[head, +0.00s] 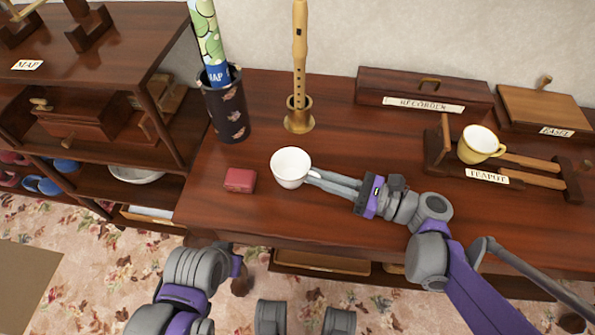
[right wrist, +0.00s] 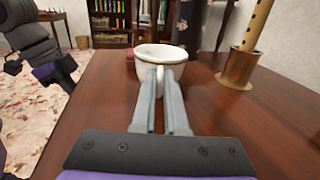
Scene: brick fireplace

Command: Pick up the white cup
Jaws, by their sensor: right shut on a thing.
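The white cup (head: 290,167) is near the front left of the wooden tabletop, upright. My right gripper (head: 312,176) reaches it from the right, and its fingers are shut on the cup's near side. In the right wrist view the white cup (right wrist: 160,56) stands straight ahead, with the right gripper's fingertips (right wrist: 162,70) closed on its handle. I cannot tell whether the cup touches the table. My left arm shows at the bottom left of the head view, but I cannot make out its gripper's fingers.
A small red box (head: 240,180) lies just left of the cup. A recorder (head: 299,50) stands in a brass holder (head: 299,118) behind it. A patterned bin (head: 227,110) holds a rolled map. A yellow cup (head: 480,143) sits on a wooden stand at right. Bare tabletop lies between.

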